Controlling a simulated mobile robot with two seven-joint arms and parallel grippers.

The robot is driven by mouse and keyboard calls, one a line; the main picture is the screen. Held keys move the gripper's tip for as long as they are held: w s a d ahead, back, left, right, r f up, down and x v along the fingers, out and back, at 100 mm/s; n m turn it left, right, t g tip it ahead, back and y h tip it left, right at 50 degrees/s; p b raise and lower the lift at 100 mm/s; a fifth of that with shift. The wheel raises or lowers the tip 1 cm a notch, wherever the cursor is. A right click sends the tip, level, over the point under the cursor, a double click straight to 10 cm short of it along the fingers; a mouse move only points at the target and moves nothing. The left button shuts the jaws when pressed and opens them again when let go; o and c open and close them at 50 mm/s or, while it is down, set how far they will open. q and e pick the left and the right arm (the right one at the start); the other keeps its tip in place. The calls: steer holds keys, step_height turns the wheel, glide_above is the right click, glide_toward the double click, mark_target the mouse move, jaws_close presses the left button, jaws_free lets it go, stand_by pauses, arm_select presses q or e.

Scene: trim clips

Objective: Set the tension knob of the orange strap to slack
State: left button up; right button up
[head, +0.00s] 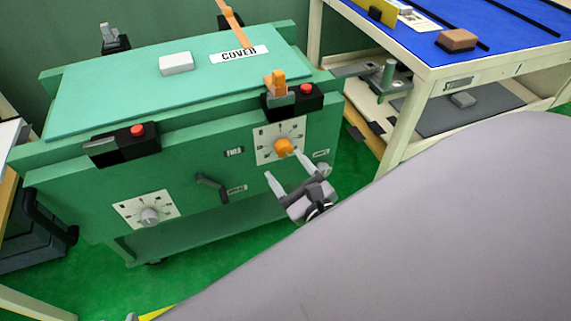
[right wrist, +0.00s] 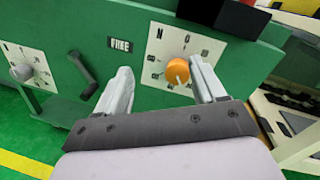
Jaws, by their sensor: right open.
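The orange tension knob (head: 283,146) sits on a white dial plate (head: 265,130) on the front of the green cabinet. In the right wrist view the orange knob (right wrist: 178,71) shows between my fingers, nearer the right one, with a pale pointer mark toward its lower right. My right gripper (head: 283,164) is open and empty just in front of the dial; its fingers (right wrist: 160,82) also show in the right wrist view. Whether a finger touches the knob is unclear. My left gripper is not seen.
A grey knob (head: 150,216) on another dial and a dark lever (head: 211,187) are on the same front. Black latches with red buttons (head: 137,130) line the top edge. A white block (head: 176,63) lies on the cover. A blue-topped bench (head: 500,30) stands at right.

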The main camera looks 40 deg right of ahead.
mark_target(286, 153)
steer(key=shift+w+d+f+m+h+b, duration=0.35)
steer(key=shift+w+d+f+m, duration=0.35)
steer(key=shift+w+m, duration=0.65)
steer(key=shift+w+d+f+m+h+b, duration=0.25)
steer(key=shift+w+d+f+m+h, duration=0.25)
steer(key=shift+w+d+m, duration=0.65)
steer(key=shift+w+d+f+m+h+b, duration=0.4)
steer(key=shift+w+f+m, duration=0.25)
steer(key=shift+w+m, duration=0.95)
steer(key=shift+s, duration=0.15)
steer(key=c, duration=1.1)
